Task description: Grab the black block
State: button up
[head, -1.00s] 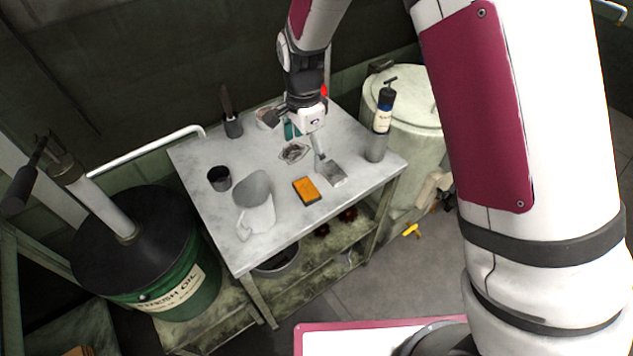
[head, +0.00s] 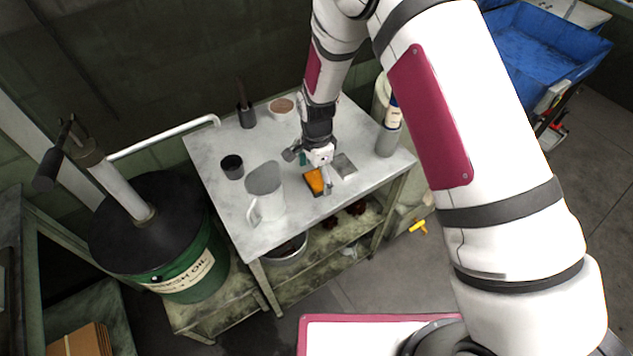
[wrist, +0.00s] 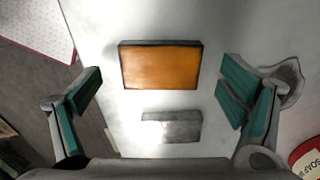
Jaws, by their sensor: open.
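No wholly black block shows. A block with an orange top and dark sides (head: 314,181) lies on the grey table (head: 228,213), partly hidden by my gripper. In the wrist view the orange-topped block (wrist: 160,66) lies between and slightly beyond my fingertips. A smaller grey block (head: 344,167) lies close by, and it also shows in the wrist view (wrist: 171,127), nearer the palm. My gripper (head: 309,171) is open and empty, pointing down above the orange-topped block. In the wrist view its green-padded fingers (wrist: 160,86) stand apart to either side of the block, without visible contact.
A pitcher (head: 268,196) and a dark cup (head: 232,166) stand left of the blocks. A holder (head: 246,117) and a bowl (head: 283,108) are at the back.

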jog(key=shift+f, duration=0.65)
jog(key=shift+w+r, duration=0.1)
jog(key=c, duration=1.8)
